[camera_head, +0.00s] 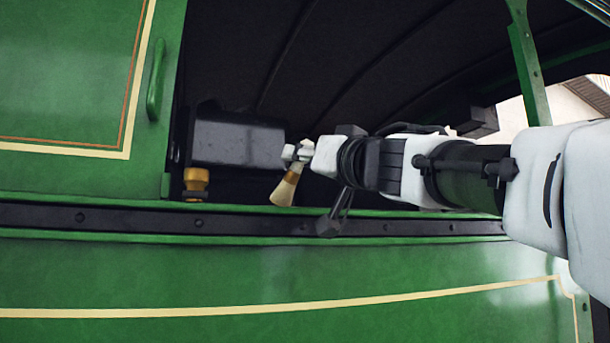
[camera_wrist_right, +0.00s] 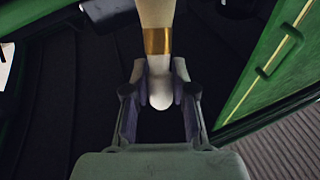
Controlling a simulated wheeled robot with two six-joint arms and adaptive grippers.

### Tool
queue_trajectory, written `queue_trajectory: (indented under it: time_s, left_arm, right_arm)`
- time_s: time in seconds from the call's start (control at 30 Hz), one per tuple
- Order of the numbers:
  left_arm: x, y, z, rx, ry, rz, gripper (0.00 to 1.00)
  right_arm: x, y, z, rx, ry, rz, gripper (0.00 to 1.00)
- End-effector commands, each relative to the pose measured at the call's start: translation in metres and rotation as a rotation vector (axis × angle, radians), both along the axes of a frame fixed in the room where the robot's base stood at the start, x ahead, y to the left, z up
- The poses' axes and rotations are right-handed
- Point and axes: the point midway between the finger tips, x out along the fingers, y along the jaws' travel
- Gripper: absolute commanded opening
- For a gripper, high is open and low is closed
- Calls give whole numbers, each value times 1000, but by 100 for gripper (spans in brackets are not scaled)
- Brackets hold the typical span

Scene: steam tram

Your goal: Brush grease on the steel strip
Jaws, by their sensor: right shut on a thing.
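The steel strip (camera_head: 140,218) is a long dark riveted band that runs across the green side panel in the head view. My right gripper (camera_head: 297,153) reaches in from the right and is shut on a brush (camera_head: 285,190) with pale bristles and a brass-coloured band. The bristles point down and slightly left, close to the strip's upper edge; I cannot tell whether they touch it. In the right wrist view the two fingers (camera_wrist_right: 160,92) clasp the brush's pale handle end, and the brass band (camera_wrist_right: 158,40) lies beyond them. My left gripper is out of view.
A dark metal box (camera_head: 238,143) and a small yellow-brown fitting (camera_head: 196,180) stand behind the strip on the left. A green handle (camera_head: 156,80) is on the panel at upper left. A green post (camera_head: 529,70) rises at upper right.

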Motion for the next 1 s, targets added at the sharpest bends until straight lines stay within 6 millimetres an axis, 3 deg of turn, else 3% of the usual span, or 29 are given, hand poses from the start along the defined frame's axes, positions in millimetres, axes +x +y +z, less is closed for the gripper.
queue_trajectory:
  time_s: [0.2, 0.5, 0.73, 1.0]
  left_arm:
    - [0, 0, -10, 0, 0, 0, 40]
    - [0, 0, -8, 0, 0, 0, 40]
    - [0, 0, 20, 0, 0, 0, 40]
    - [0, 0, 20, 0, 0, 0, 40]
  right_arm:
    - [-7, 20, -1, -1, -2, 0, 0]
    - [-7, 21, 1, 1, 0, 0, 0]
    - [-7, 21, 29, 0, -1, 1, 0]
    - [-7, 21, 54, -1, -4, 2, 0]
